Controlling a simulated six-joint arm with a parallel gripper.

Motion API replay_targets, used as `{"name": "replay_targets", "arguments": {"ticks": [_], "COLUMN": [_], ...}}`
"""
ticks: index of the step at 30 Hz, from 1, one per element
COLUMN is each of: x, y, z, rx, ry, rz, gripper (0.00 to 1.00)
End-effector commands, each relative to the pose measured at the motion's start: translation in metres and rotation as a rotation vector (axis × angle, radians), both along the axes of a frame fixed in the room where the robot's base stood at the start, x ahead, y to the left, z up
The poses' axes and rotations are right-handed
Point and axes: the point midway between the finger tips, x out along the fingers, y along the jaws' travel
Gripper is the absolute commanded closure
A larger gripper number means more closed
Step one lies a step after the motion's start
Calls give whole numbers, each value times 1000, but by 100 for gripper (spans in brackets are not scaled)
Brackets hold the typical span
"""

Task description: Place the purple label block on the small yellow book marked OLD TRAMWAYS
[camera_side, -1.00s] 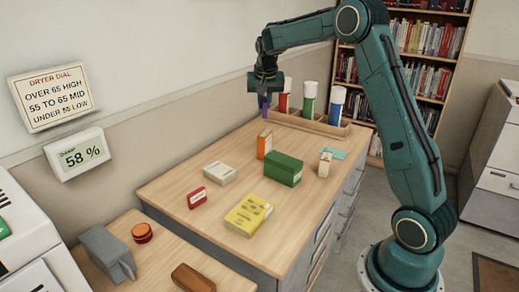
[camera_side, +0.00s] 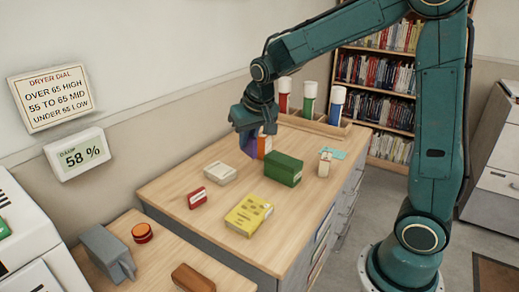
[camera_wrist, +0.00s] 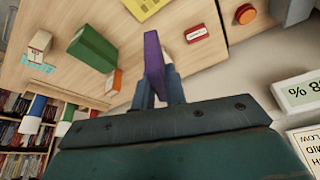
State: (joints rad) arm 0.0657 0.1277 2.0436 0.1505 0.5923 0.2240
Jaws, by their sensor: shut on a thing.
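My gripper (camera_side: 250,133) is shut on the purple label block (camera_side: 249,148) and holds it above the back part of the desk, near the orange block. In the wrist view the purple block (camera_wrist: 153,60) stands out between the blue-grey fingertips (camera_wrist: 160,85). The small yellow book (camera_side: 249,215) lies flat near the desk's front edge, with nothing on it. It also shows at the top of the wrist view (camera_wrist: 145,5), partly cut off. Its lettering is too small to read.
A green box (camera_side: 283,169), an orange block (camera_side: 265,146), a white box (camera_side: 220,173), a red box (camera_side: 197,197) and a small cream block (camera_side: 325,164) stand around the desk (camera_side: 170,190). A wooden rack (camera_side: 318,125) with several tubes stands at the back.

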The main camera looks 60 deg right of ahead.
Motion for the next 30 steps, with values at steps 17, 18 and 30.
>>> {"name": "replay_targets", "arguments": {"ticks": [17,18,30], "x": [-2,-2,-2], "y": [2,2,2], "z": [-42,-49,-123], "rx": [0,0,1], "ry": [5,8,6], "rz": [6,5,5], "gripper": [100,100,100]}}
